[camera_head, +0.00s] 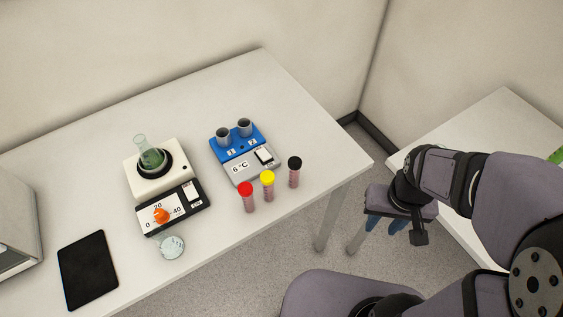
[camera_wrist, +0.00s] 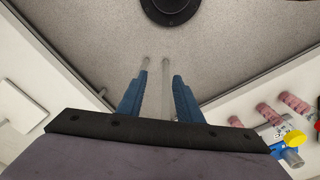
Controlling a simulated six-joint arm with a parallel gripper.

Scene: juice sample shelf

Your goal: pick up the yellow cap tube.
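The yellow cap tube (camera_head: 267,185) stands upright near the front edge of the white table, between the red cap tube (camera_head: 247,197) and the black cap tube (camera_head: 294,171). Its body is pinkish. My gripper (camera_head: 384,226) is beyond the table's right edge, over the floor, pointing down and well apart from the tubes. In the wrist view its two blue fingers (camera_wrist: 160,78) are spread with a gap between them and nothing in it. A yellow round shape (camera_wrist: 295,137) and several pink tube parts show at that view's right edge, partly cut off.
A blue and grey cooler block (camera_head: 240,152) with two wells stands behind the tubes. A white stirrer (camera_head: 135,180) with a green flask (camera_head: 150,156) stands to the left. A black tablet (camera_head: 87,268) lies at front left. A second white table (camera_head: 475,125) is at right.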

